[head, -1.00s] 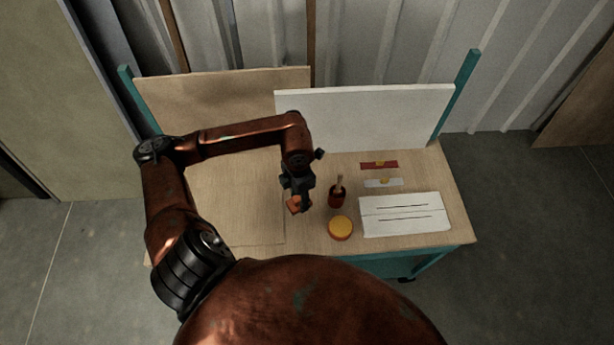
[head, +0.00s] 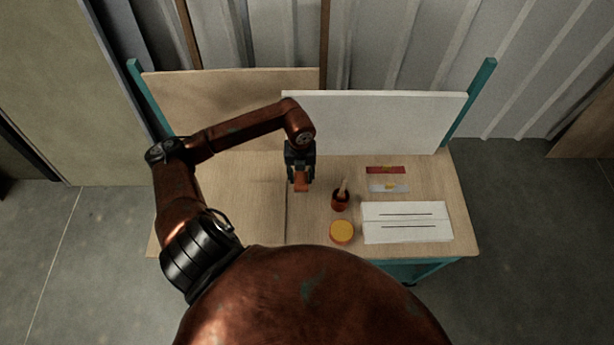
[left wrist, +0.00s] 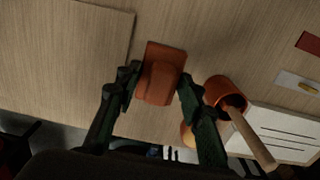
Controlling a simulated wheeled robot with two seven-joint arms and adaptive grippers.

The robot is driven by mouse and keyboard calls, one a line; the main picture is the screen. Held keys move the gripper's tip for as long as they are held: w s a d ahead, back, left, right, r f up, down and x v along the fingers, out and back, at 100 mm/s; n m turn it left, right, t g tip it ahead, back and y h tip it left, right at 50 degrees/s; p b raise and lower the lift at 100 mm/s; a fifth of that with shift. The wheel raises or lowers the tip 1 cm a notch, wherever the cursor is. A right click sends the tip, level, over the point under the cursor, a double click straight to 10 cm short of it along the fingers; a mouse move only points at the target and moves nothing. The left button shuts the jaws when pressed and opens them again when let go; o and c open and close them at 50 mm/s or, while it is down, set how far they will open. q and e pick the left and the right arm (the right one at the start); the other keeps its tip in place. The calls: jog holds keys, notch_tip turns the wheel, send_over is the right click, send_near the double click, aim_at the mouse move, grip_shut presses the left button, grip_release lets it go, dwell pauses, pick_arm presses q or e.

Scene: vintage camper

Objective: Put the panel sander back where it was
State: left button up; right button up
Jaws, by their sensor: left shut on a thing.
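The panel sander, an orange-red block (head: 301,186), is held in my left gripper (head: 300,178) over the middle of the wooden worktop (head: 325,172). In the left wrist view the sander (left wrist: 161,76) sits between the two dark fingers of my left gripper (left wrist: 160,92), which are shut on its sides. I cannot tell exactly how high it is above the worktop. My right gripper is not in view.
A red-brown cup (head: 340,203) with a wooden-handled brush and a yellow-topped tin (head: 342,230) stand right of the sander. A white slotted panel (head: 407,222), a red strip (head: 386,170) and a pale strip (head: 384,184) lie further right. A white board (head: 375,122) stands behind.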

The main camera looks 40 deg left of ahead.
aim_at(307, 173)
pick_arm(q)
jog(key=w+f, duration=0.2)
jog(key=w+a+f, duration=0.1)
jog(key=f, duration=0.1)
jog(key=w+a+f, duration=0.1)
jog(key=w+f, duration=0.1)
jog(key=shift+w+f, duration=0.25)
jog(key=shift+w, duration=0.05)
jog(key=shift+f+p, duration=0.4)
jog(key=shift+f, duration=1.05)
jog(key=shift+f, duration=0.2)
jog(key=o, duration=1.1)
notch_tip(307, 173, up, 12)
jog(key=b, duration=0.1)
jog(key=shift+r, duration=0.2)
